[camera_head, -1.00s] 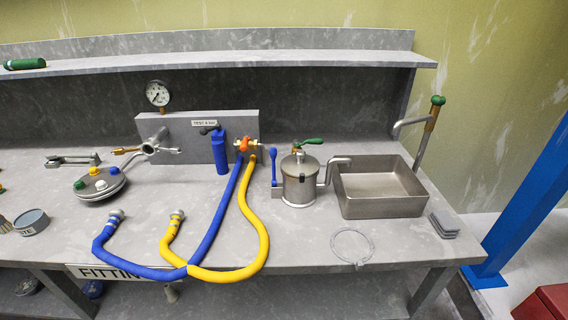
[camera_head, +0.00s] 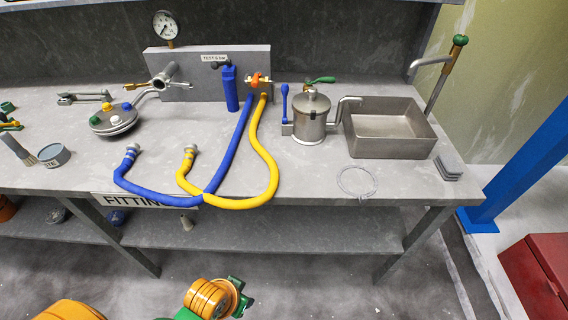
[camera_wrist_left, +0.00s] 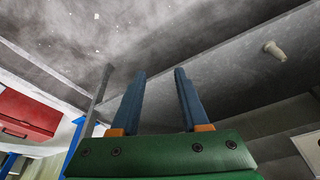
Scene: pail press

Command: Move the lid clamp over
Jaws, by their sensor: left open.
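A steel pail (camera_head: 309,124) with a domed lid (camera_head: 312,102) stands upright on the bench, left of the sink. A blue lever handle (camera_head: 284,101) stands upright at the pail's left side, on a small grey block. It looks like the lid clamp; whether it bears on the lid is too small to tell. My left gripper (camera_wrist_left: 160,72) is open and empty in the left wrist view, with blue fingers apart, below the bench top. No fingertips show in the head view, where orange and green parts of my arm are at the bottom. My right gripper is not in view.
A steel sink (camera_head: 390,138) stands right of the pail. Blue (camera_head: 237,135) and yellow (camera_head: 268,160) hoses loop across the bench to its left. A wire ring (camera_head: 357,182) lies in front of the pail. A red box (camera_head: 538,272) is at the lower right.

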